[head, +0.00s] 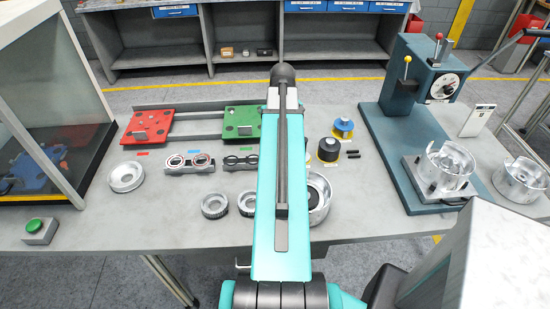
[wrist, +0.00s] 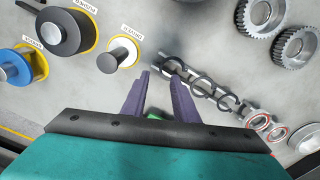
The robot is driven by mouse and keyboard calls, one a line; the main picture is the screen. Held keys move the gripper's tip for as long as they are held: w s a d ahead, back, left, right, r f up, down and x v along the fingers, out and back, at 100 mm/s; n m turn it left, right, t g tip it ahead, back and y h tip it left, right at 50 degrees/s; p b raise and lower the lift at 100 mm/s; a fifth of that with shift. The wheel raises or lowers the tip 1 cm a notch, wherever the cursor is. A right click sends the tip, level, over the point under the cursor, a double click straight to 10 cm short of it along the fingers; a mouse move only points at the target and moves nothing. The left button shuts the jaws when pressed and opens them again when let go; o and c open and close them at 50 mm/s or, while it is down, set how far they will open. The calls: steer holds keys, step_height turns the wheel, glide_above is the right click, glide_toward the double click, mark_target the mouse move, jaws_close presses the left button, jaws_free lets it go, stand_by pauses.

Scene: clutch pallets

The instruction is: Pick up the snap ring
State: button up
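The snap rings look like thin black rings standing in a row on a grey rack (wrist: 190,78). One ring (wrist: 203,87) shows near the middle of the wrist view, with others beside it along the rack. In the head view two black rings (head: 232,161) show on a small rack just left of my arm; my arm may hide more. My gripper (wrist: 159,76) is open, its two purple fingers apart with nothing seen between them. Its tips appear near the upper left end of the rack. I cannot tell its height above it. The head view does not show the fingers.
Red-rimmed bearings (wrist: 257,122) sit along the same line. Toothed gears (wrist: 262,18) lie at upper right. A white-based post (wrist: 122,52), a black knob on yellow (wrist: 64,32) and a blue one (wrist: 16,66) stand left. A teal press (head: 428,75) stands right.

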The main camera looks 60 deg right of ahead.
steer(key=shift+f, duration=0.1)
steer(key=shift+a+f+p, duration=0.15)
steer(key=shift+f+p, duration=0.8)
steer(key=shift+f, duration=0.35)
steer(key=shift+f+p, duration=0.3)
steer(key=shift+f, duration=0.9)
jaws_close()
stand_by(0.5)
